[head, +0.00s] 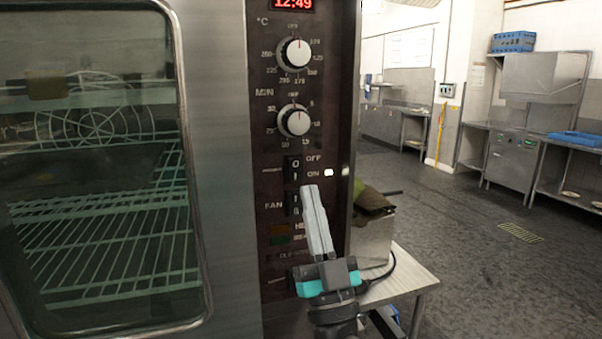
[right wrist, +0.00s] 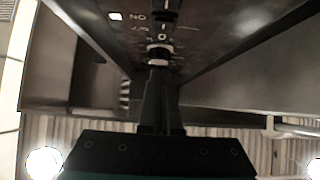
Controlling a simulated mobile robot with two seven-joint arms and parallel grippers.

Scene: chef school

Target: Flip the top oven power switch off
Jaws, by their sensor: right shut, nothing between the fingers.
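The oven control panel (head: 268,140) shows upright in the head view, with a red clock display at its top. The top power switch (head: 293,168) is a black rocker marked O and I, beside the OFF and ON labels. A small white light glows right of ON. My right gripper (head: 311,190) is shut and empty, its fingertips just below the power switch, in front of the fan switch (head: 293,203). I cannot tell whether it touches the panel. In the right wrist view the shut fingers (right wrist: 159,75) point at the panel's labels. My left gripper is not in view.
Two round knobs, an upper one (head: 294,54) and a lower one (head: 294,121), stick out above the switch. The glass oven door (head: 100,170) is at left. A steel table (head: 412,284) stands right of the oven. Open floor lies beyond.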

